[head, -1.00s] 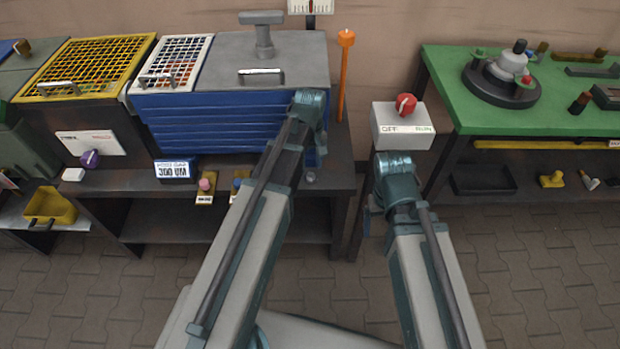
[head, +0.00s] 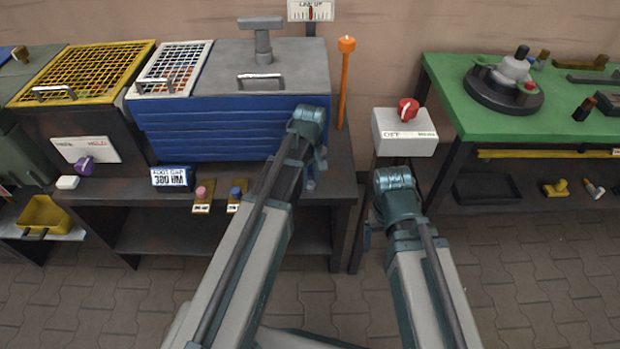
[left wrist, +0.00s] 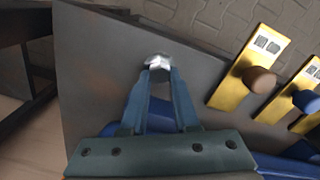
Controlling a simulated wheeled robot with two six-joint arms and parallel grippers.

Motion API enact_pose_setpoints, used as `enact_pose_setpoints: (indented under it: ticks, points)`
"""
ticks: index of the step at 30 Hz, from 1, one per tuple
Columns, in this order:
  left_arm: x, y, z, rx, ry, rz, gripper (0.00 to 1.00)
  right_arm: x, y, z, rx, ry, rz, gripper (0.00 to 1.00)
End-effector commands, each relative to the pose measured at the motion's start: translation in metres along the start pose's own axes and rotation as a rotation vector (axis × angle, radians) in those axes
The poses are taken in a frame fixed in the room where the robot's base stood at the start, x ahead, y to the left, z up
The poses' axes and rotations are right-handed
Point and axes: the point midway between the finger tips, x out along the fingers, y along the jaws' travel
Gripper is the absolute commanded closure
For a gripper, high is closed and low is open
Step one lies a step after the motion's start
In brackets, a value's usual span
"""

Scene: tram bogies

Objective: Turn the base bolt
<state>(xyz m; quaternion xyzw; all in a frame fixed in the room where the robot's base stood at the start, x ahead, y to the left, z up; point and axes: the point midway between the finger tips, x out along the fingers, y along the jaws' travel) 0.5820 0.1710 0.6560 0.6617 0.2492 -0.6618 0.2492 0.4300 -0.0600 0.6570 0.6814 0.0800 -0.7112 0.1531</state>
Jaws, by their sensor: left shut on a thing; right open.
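The base bolt (left wrist: 157,61) is a silver head on the dark bench top (left wrist: 105,65), near its edge. In the left wrist view, my left gripper (left wrist: 159,76) is shut on the bolt, one blue finger on each side. In the head view the bolt (head: 310,184) shows small at the bench's right end, below my left gripper (head: 318,165); my arm partly hides the fingers. My right gripper (head: 368,236) is open, low in front of the switch box and mostly hidden by its arm; I see nothing held in it.
A blue ribbed box (head: 215,130) stands behind the bolt. An orange rod (head: 344,85) stands at its right. Yellow plates with a pink knob (head: 201,192) and a blue knob (head: 236,192) lie to the left. A switch box (head: 405,135) and green table (head: 540,115) stand right.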

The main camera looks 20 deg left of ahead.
Motion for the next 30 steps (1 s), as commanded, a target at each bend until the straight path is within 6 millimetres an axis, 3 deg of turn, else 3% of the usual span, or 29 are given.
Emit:
enact_pose_setpoints:
  ticks: [7, 18, 30]
  points:
    - [0.0001, 0.0004, 0.0, 0.065, 0.0, 0.0, 1.0, 0.0001, 0.0, 0.0, 0.0, 0.0, 0.0, 0.12]
    - [0.0001, 0.002, 0.0005, 0.437, 0.0, 0.0, 1.0, 0.0001, 0.0, 0.0, 0.0, 0.0, 0.0, 0.12]
    - [0.0001, 0.0021, 0.0007, 0.488, 0.0, 0.0, 1.0, 0.0001, 0.0, 0.0, 0.0, 0.0, 0.0, 0.12]
